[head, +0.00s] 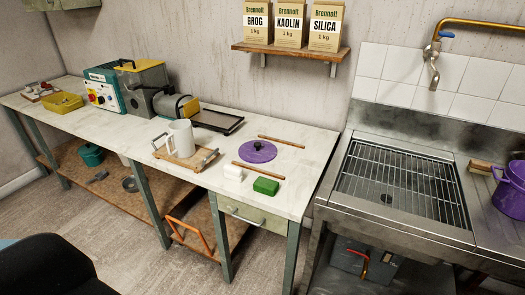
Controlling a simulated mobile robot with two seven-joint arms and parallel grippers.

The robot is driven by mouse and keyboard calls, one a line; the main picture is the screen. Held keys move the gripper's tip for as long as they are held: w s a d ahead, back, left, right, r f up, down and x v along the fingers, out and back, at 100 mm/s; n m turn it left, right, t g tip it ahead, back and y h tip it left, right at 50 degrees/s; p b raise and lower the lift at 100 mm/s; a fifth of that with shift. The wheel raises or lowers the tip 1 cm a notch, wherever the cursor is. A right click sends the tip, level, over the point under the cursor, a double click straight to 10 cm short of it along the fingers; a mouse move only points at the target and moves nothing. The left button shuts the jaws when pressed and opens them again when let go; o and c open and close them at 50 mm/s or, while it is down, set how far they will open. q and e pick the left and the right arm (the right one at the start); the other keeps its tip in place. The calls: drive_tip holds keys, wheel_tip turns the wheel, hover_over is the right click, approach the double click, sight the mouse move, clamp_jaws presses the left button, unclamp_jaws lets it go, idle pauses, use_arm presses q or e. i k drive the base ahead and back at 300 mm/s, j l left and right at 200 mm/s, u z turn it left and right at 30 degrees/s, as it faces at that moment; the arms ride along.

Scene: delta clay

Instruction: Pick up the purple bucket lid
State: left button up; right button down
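The purple bucket lid (249,154) lies flat on the white worktop (305,165), towards its right end. It is a round disc with a black knob (258,146) in its middle. The purple bucket (511,192) stands at the right edge of the view, on the metal surface right of the sink, and is partly cut off. Neither of my grippers shows in the head view.
Wooden sticks (281,141) (258,171) lie behind and in front of the lid. A white block (233,173) and a green block (266,186) are in front. A white jug (181,138) stands on a wooden tray (197,166) to the left. The gridded sink (400,185) is right.

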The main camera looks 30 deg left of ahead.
sight(256, 152)
drive_tip(key=j+z, duration=0.25)
drive_tip(key=z, duration=0.15)
drive_tip(key=j+z, duration=0.7)
drive_tip(key=j, duration=1.05)
drive_tip(key=k+j+z, duration=0.1)
drive_tip(key=j, duration=0.4)
drive_tip(key=k+j, duration=0.15)
drive_tip(key=j, duration=0.4)
drive_tip(key=k+j, duration=0.1)
drive_tip(key=j, duration=0.4)
drive_tip(key=i+z, duration=0.05)
